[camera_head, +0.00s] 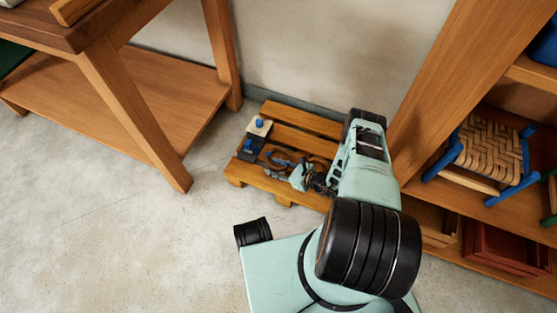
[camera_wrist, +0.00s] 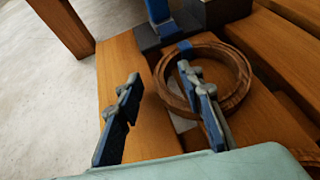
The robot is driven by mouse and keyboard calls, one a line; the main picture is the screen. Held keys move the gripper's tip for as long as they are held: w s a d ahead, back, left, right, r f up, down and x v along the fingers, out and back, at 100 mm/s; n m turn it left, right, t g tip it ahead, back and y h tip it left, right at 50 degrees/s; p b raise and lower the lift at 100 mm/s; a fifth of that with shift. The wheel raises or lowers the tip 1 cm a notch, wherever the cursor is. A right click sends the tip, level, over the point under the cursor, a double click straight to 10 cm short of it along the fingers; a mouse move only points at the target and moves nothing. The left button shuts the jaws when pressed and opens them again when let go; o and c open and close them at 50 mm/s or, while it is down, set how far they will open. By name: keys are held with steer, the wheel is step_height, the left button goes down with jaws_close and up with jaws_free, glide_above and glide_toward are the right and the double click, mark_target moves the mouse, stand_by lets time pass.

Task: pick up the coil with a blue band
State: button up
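The coil (camera_wrist: 243,75) is a brown ring with a blue band (camera_wrist: 184,46) on its far left side. It lies on the slatted wooden pallet (camera_wrist: 122,62); it also shows small in the head view (camera_head: 277,153). My gripper (camera_wrist: 158,75) is open, its two blue-padded fingers apart. The right finger overlaps the inside of the ring in the wrist view, and the left finger is outside it, to the left. Whether the fingers touch the coil cannot be told. My gripper also shows in the head view (camera_head: 280,171), partly hiding the pallet.
A dark block with a blue part (camera_head: 250,146) and a pale block with a blue knob (camera_head: 259,126) stand on the pallet's left side. A wooden table (camera_head: 125,105) is to the left; shelving with a woven stool (camera_head: 487,150) is right. Open floor lies front left.

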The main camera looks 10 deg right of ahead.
steer(key=shift+c, duration=0.5)
jaws_close()
steer(key=shift+r, duration=0.15)
